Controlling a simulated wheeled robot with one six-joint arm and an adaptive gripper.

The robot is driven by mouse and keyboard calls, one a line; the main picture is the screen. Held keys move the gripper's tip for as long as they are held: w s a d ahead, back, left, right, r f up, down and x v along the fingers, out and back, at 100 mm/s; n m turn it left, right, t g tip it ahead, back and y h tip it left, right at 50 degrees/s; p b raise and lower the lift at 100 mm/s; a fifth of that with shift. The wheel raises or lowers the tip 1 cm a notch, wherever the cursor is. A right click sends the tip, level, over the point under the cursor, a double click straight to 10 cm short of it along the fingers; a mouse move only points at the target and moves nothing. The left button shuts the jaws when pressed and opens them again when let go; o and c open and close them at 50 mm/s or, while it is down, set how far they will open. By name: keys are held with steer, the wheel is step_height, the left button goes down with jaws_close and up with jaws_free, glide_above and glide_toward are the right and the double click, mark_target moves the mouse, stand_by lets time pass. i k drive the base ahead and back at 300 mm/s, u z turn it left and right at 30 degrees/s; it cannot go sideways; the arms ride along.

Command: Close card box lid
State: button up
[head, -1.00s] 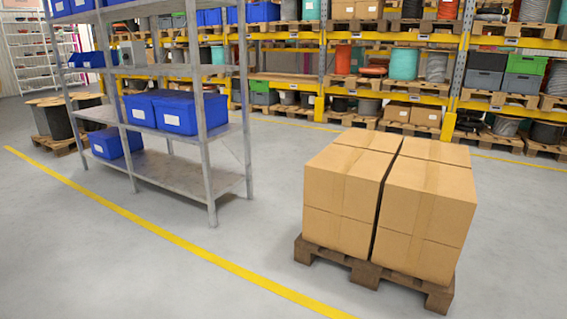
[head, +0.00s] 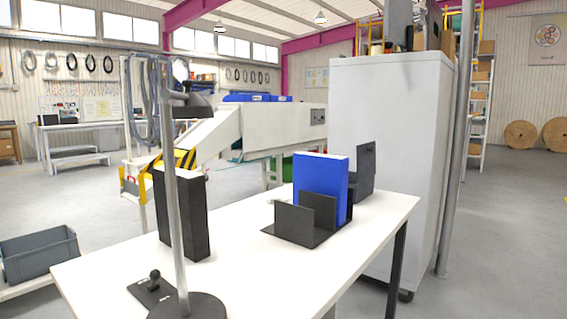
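No card box with a lid can be made out in the head view now. A blue upright box-like block (head: 320,176) stands in a dark holder (head: 296,226) on a white table (head: 232,268). A black upright block (head: 181,214) stands at the table's left side. My gripper is not in view.
A grey pole on a round dark base (head: 188,306) stands at the table's front. A tall white cabinet (head: 388,150) is behind the table at right. A grey bin (head: 40,256) is at lower left. Open floor (head: 500,240) lies at right.

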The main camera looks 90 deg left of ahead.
mark_target(366, 152)
steer(key=u, duration=1.55)
steer(key=i, duration=0.5)
steer(key=u, duration=0.4)
steer(key=i, duration=2.4)
steer(key=u, duration=0.65)
